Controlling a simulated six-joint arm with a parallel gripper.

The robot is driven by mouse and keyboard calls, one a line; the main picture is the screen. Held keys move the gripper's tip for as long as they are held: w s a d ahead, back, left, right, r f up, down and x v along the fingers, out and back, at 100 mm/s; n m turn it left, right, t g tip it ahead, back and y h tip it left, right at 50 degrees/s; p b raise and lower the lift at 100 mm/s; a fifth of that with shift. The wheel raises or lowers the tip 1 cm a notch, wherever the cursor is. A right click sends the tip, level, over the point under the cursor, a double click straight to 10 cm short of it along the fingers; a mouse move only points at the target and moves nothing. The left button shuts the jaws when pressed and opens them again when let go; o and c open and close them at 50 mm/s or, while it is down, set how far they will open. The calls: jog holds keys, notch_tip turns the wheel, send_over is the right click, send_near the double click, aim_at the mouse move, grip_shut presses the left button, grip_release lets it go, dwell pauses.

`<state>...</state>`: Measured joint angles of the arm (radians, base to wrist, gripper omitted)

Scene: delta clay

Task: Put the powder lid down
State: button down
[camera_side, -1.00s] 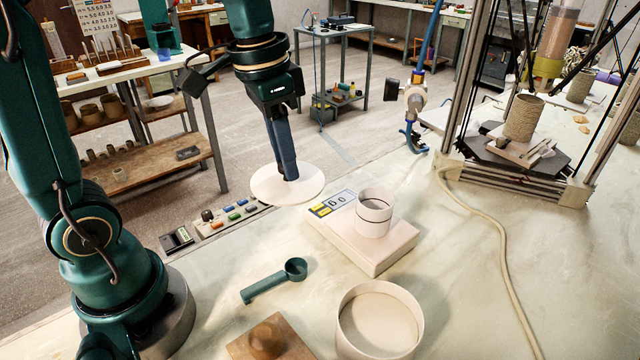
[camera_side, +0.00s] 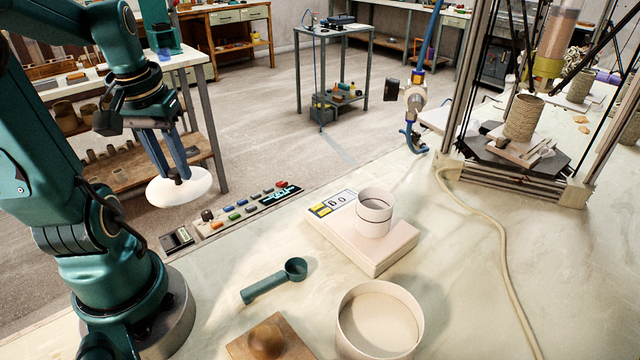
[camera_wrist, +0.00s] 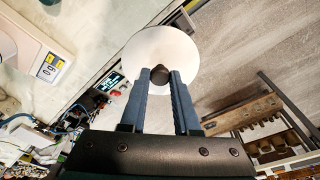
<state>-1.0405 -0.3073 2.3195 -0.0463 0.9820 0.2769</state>
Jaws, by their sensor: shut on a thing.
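The powder lid is a round white disc (camera_side: 180,187) with a small dark knob. My gripper (camera_side: 177,179) is shut on the knob and holds the lid in the air, out past the table's far edge in the side view. In the wrist view the lid (camera_wrist: 162,52) shows beyond my fingertips (camera_wrist: 160,76), which close on the dark knob. An open round white tub (camera_side: 380,318) stands at the front of the table with pale contents inside.
A green scoop (camera_side: 272,281), a wooden board with a round knob (camera_side: 268,340), a scale with a white cup (camera_side: 374,212) and a button panel (camera_side: 240,212) are on the table. A delta printer (camera_side: 515,150) stands at the back right. Table between scoop and cable is partly clear.

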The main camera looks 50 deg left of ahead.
jog(key=w+d+f, duration=0.4)
jog(key=w+d, duration=0.1)
jog(key=w+d+f, duration=0.2)
jog(key=d, duration=0.1)
jog(key=shift+w+d+f, duration=0.25)
jog(key=shift+f, duration=2.15)
jog(key=c, duration=0.6)
grip_release()
jog(key=shift+f, duration=0.15)
jog(key=shift+c, duration=0.2)
